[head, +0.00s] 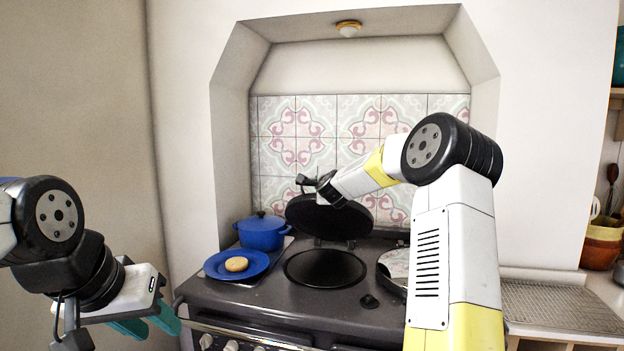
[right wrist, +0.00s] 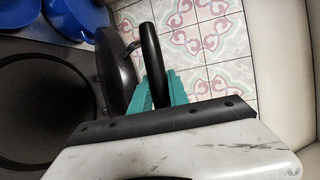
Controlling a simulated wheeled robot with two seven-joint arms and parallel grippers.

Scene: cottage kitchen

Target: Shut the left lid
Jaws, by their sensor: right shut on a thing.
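The left lid (head: 330,222) is a dark round cover, raised and tilted up at the back of the stove over the bare dark left hotplate (head: 325,268). In the right wrist view the lid (right wrist: 114,70) shows edge-on, with its black bar handle (right wrist: 151,62) beside it. My right gripper (right wrist: 156,92) has its teal fingers shut on that handle; in the head view its fingers are hard to make out behind the wrist. My left gripper (head: 146,324) is at the lower left, in front of the stove, empty, its teal fingers apart.
A blue plate (head: 212,266) with a round bread-like item (head: 237,264) and a blue pot (head: 262,232) stand left of the hotplate. A shiny round surface (head: 394,264) at the right is partly hidden by my right arm. A ribbed drainboard (head: 560,306) lies further right.

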